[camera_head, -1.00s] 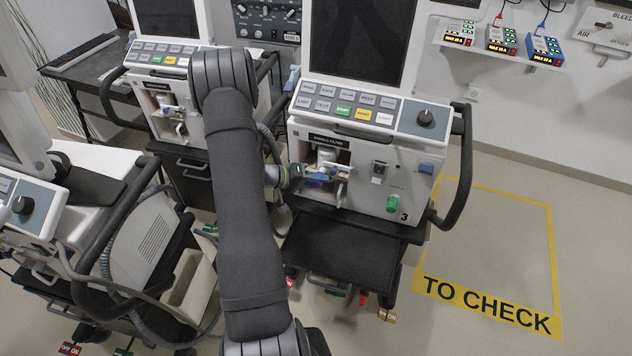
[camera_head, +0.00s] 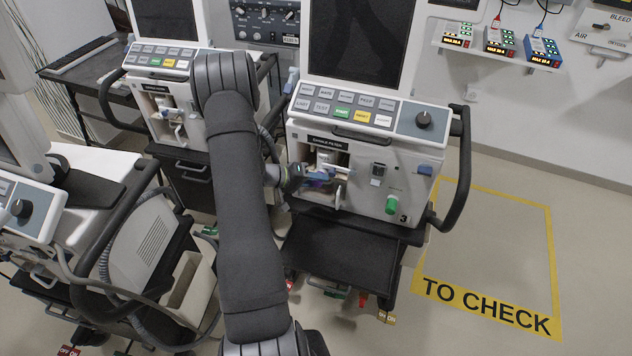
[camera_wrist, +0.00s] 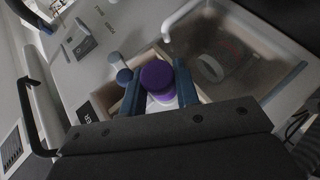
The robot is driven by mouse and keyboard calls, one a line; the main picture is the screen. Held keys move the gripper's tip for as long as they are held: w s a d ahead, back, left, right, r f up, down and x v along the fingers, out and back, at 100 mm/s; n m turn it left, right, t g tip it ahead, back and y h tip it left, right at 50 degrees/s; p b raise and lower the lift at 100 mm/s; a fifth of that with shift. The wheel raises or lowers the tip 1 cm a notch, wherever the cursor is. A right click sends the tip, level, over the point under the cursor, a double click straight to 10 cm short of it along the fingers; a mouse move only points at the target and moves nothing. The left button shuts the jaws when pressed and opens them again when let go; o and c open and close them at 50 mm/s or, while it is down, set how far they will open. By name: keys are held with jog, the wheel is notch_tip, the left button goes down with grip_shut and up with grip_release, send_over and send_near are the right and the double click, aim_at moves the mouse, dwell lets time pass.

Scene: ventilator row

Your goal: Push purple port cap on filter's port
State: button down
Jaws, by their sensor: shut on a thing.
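The purple port cap (camera_wrist: 157,77) sits between the two blue fingers of my gripper (camera_wrist: 158,84) in the wrist view. The fingers are shut on it. A white part shows just below the cap; I cannot tell whether it is the filter's port or whether the cap touches it. In the head view my gripper (camera_head: 318,174) reaches from the left into the open filter bay of the ventilator (camera_head: 352,188) marked 3. A little purple shows under the fingers. A whitish filter body (camera_head: 326,157) appears inside the bay, partly hidden by my gripper.
In the wrist view a white bent tube (camera_wrist: 180,19) and a clear flap (camera_wrist: 235,60) lie beside the bay. A green knob (camera_head: 392,205) is on the ventilator's front. A second ventilator (camera_head: 165,95) stands to the left. Floor at right is clear.

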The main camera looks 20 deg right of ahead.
jog(key=shift+w+d+r, duration=0.2)
jog(key=shift+w+d, duration=0.6)
jog(key=shift+w, duration=0.15)
dwell(1.3)
jog(key=c, duration=1)
grip_release()
jog(key=shift+s, duration=0.1)
jog(key=shift+f, duration=0.1)
jog(key=v, duration=1.7)
jog(key=shift+a, duration=0.3)
